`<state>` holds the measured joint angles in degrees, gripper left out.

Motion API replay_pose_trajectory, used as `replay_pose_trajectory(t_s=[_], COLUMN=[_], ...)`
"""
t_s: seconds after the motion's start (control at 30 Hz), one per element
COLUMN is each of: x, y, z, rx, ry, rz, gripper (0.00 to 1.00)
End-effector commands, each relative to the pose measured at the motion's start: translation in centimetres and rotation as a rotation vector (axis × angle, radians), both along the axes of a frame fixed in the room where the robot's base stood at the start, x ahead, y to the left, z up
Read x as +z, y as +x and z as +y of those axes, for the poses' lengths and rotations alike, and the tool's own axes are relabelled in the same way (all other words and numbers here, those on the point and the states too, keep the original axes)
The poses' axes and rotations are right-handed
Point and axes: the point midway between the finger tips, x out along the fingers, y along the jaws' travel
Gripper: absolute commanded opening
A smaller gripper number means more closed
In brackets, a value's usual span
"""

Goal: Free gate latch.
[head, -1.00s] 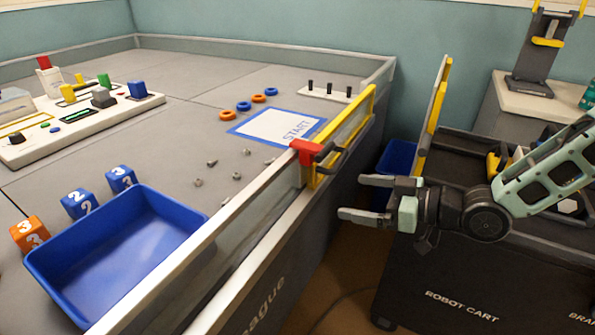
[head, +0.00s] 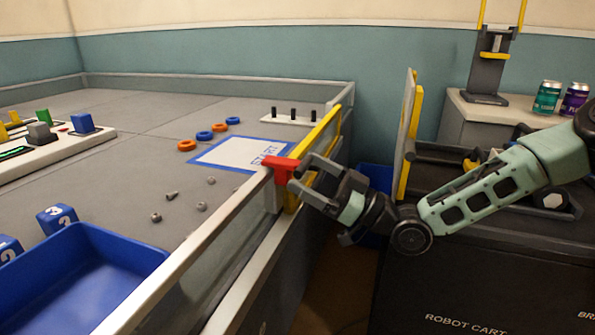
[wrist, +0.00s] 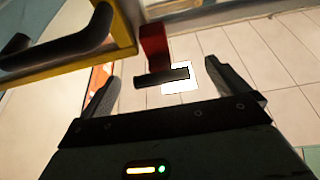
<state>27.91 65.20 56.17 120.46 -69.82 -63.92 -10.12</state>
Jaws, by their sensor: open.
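The red gate latch (head: 281,169) sits on top of the rail where the arena wall meets the yellow-framed gate (head: 318,150). My gripper (head: 299,172) is open right beside the latch, its two fingers pointing left toward it. In the wrist view the latch's red part (wrist: 154,42) ends in a dark bar (wrist: 162,77), which lies between my open fingers (wrist: 160,73). A gap shows on both sides of the bar; I cannot tell if anything touches. A dark handle (wrist: 62,48) on the yellow gate frame is at the upper left. My gripper partly hides the gate in the head view.
A blue bin (head: 85,275) and several small grey parts lie on the arena floor left of the wall. The robot cart (head: 450,290) with its raised yellow-edged panel (head: 408,135) stands to the right. A dark gap separates cart and arena.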

Motion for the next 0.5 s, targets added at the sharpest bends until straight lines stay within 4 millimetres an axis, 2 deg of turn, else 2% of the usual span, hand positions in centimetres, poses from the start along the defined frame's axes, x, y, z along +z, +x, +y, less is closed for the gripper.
replay_pose_trajectory(t_s=[0.2, 0.5], x=[0.9, 1.3], y=[0.8, 1.1], z=[2.3, 2.9], rx=[0.000, -0.001], ry=[0.000, 0.000], rz=[0.000, 0.002], gripper=[0.99, 0.99])
